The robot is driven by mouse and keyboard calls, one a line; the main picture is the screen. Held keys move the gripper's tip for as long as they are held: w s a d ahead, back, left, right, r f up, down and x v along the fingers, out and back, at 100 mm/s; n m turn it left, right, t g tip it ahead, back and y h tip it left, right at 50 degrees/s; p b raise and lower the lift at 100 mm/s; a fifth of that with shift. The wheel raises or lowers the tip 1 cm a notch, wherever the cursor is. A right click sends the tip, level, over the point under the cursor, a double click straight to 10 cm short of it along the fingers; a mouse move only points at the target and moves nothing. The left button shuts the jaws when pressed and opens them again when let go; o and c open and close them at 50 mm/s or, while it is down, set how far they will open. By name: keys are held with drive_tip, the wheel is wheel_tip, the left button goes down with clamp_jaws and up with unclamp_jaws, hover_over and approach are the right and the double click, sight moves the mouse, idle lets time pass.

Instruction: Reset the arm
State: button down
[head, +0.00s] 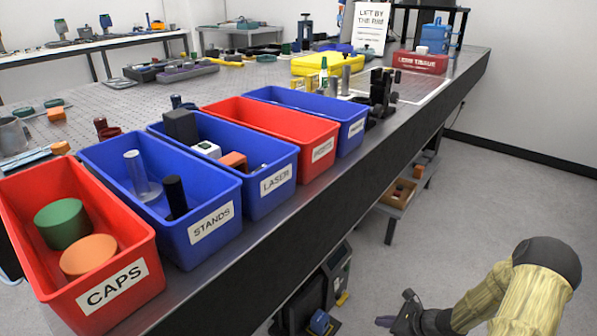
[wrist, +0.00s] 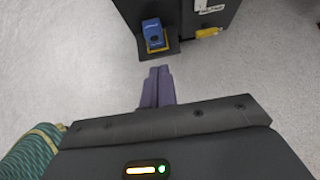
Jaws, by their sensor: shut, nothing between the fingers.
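My gripper (head: 385,321) hangs low over the grey floor at the bottom right of the head view, beside the long bench and apart from it. In the wrist view my gripper's two purple fingers (wrist: 159,72) lie together, with nothing between them. Part of my sleeved arm (head: 520,290) shows in the head view at the lower right.
Beyond the fingers stands a dark cabinet (wrist: 195,20) with a blue item (wrist: 153,33) at its foot. The bench (head: 440,100) holds a red CAPS bin (head: 140,300), a blue STANDS bin (head: 225,245) and several others. The floor at right (head: 500,190) is clear.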

drive_tip(key=s+a+r+n+g+h+p, duration=0.1)
drive_tip(key=s+a+r+n+h, duration=0.3)
drive_tip(key=r+n, duration=0.5)
drive_tip(key=s+a+r+n+g+h+p, duration=0.1)
drive_tip(key=s+a+r+n, duration=0.1)
drive_tip(key=s+r+n, duration=0.6)
drive_tip(key=s+a+r+n+g+h, duration=0.1)
drive_tip(key=s+a+r+n+h, duration=0.25)
drive_tip(key=r+n, duration=0.65)
wheel_tip(320, 180, up, 38)
drive_tip(key=m+p, duration=0.1)
drive_tip(key=p, duration=3.6)
drive_tip(key=shift+g+y+p, duration=0.3)
drive_tip(key=shift+y+p, duration=0.05)
drive_tip(key=shift+f, duration=0.1)
